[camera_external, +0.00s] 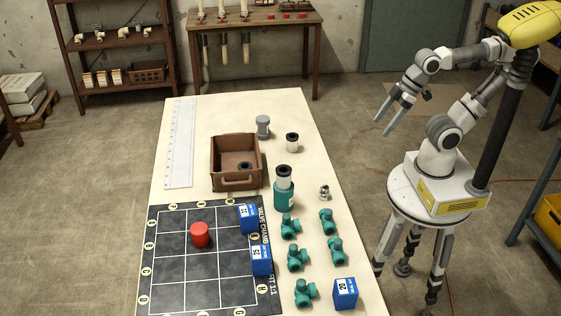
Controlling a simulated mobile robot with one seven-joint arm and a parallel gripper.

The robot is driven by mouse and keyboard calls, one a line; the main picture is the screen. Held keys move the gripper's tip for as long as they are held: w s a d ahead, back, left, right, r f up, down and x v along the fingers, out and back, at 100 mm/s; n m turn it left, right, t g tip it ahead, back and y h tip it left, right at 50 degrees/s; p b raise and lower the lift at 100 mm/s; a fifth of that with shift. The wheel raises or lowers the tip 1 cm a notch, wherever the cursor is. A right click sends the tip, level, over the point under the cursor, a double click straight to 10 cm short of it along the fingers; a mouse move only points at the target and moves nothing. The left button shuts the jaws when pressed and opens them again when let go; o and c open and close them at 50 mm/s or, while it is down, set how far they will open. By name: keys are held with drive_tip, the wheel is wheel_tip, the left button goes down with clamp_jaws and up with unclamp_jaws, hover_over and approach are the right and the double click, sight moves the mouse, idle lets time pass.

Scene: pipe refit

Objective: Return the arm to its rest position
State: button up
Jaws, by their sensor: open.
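My gripper (389,121) is in the air to the right of the table (215,112), beyond its right edge. Its two fingers point down and left and stand apart with nothing between them. My arm is folded up above its white base at the right. No thing touches the gripper.
On the table are a brown crate (237,183) holding a dark ring, a black grid mat (185,287) with a red cylinder (200,235), blue boxes (345,293), several teal fittings (297,258) and a teal cylinder (284,196). A workbench (255,20) stands behind. Floor between table and base is clear.

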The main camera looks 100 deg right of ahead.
wheel_tip(320, 180, up, 10)
drive_tip(key=p, duration=1)
drive_tip(key=shift+f, duration=0.1)
idle(2.4)
wheel_tip(320, 180, down, 27)
drive_tip(key=b, duration=2.7)
